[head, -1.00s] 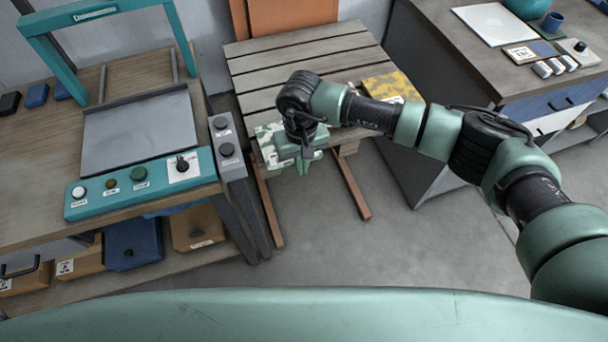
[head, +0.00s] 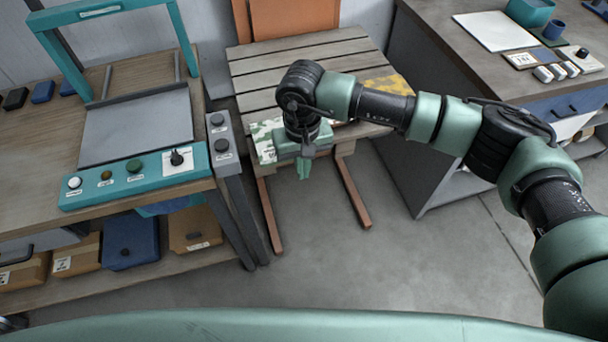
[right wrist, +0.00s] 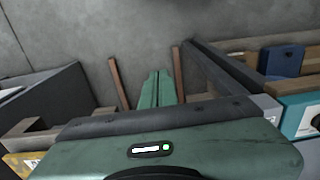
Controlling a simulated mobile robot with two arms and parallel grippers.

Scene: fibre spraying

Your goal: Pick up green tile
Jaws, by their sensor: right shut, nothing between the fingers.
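The green tile (head: 262,146) is a flat piece with a green-and-white camouflage pattern. It lies at the front left corner of the slatted wooden table, in the head view. My right arm's wrist and gripper hide much of it. My right gripper (head: 304,172) points down at the table's front edge, in front of the tile in the picture. Its green fingers are together with nothing between them; they also show in the right wrist view (right wrist: 158,88), over the floor. I cannot tell whether the gripper touches the tile. My left gripper is not in view.
A yellow camouflage tile (head: 388,84) lies on the slatted table (head: 315,55), right of my wrist. A workbench with a teal control panel (head: 140,175) and frame stands at left. A grey cabinet (head: 425,105) stands at right. Floor in front of the table is clear.

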